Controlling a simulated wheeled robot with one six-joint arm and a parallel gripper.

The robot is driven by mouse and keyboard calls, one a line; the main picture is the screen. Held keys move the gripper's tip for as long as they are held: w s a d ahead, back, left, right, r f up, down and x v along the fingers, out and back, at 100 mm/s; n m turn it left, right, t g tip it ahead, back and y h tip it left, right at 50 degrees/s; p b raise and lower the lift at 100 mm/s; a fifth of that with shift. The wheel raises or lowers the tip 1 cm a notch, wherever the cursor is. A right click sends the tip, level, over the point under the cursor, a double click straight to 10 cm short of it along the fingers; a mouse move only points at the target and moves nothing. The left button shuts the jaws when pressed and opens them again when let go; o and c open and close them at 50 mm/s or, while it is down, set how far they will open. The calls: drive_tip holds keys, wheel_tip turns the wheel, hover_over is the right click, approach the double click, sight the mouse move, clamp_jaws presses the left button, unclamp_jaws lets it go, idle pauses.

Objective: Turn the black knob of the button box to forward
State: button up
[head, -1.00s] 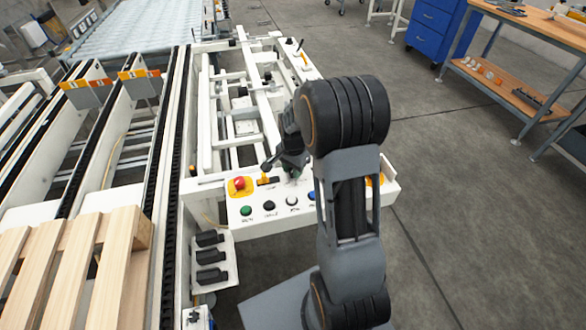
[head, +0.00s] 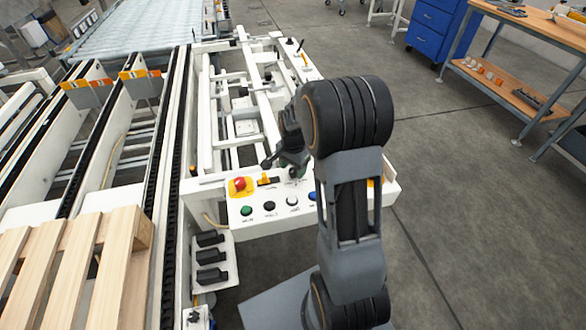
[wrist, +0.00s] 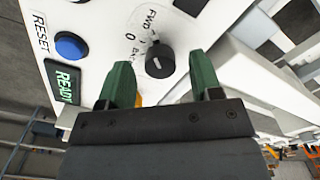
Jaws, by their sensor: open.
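The button box (head: 265,225) is a white panel with a row of coloured buttons in the head view. Its black knob (wrist: 160,61) shows in the wrist view, beside the printed marks FWD, 0 and BACK. A small pale mark is on the knob, but I cannot tell for sure which label it points to. My gripper (wrist: 160,66) is open, its two green fingers on either side of the knob as seen in the wrist view. Whether they touch it is unclear. In the head view, my gripper (head: 284,164) is over the panel, and the arm hides the knob.
A red emergency button (head: 239,184) on yellow is at the panel's left. A blue button (wrist: 71,46) and a green READY sign (wrist: 63,83) lie left of the knob in the wrist view. A conveyor with wooden pallets (head: 70,265) is at left. Open floor is at right.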

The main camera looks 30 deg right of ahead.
sight(293, 170)
wheel_tip(293, 170, up, 13)
drive_tip(key=p, duration=0.1)
idle(0.3)
drive_tip(key=shift+f, duration=0.1)
idle(0.3)
